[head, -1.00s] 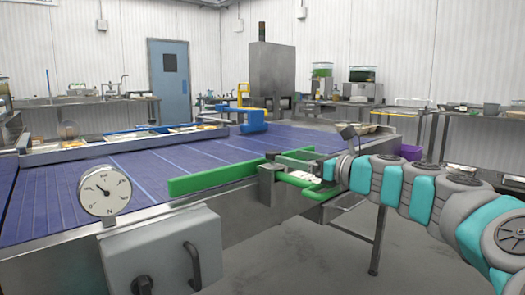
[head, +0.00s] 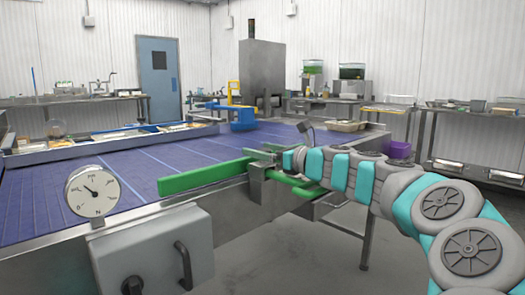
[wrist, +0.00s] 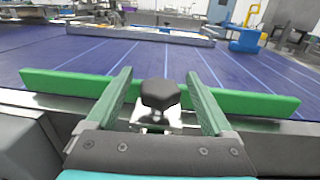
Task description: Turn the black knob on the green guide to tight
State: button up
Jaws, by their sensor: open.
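The green guide (head: 205,178) is a long bar along the near edge of the blue conveyor; it also spans the wrist view (wrist: 60,84). The black knob (wrist: 160,94) stands upright on a metal bracket (wrist: 150,121) at the guide's near side. My gripper (wrist: 160,84) is open, with one green finger on each side of the knob and a visible gap to both. In the head view my gripper (head: 268,153) is at the right end of the guide, and the knob is hidden there. I cannot tell any tight marking.
The blue conveyor (head: 110,192) lies beyond the guide. A dial gauge (head: 93,192) stands on a grey box (head: 150,250) at front left. A blue device (head: 243,118) sits at the conveyor's far side. A purple bin (head: 399,150) is at right.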

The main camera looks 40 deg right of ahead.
jog(key=c, duration=1.4)
jog(key=shift+o, duration=0.2)
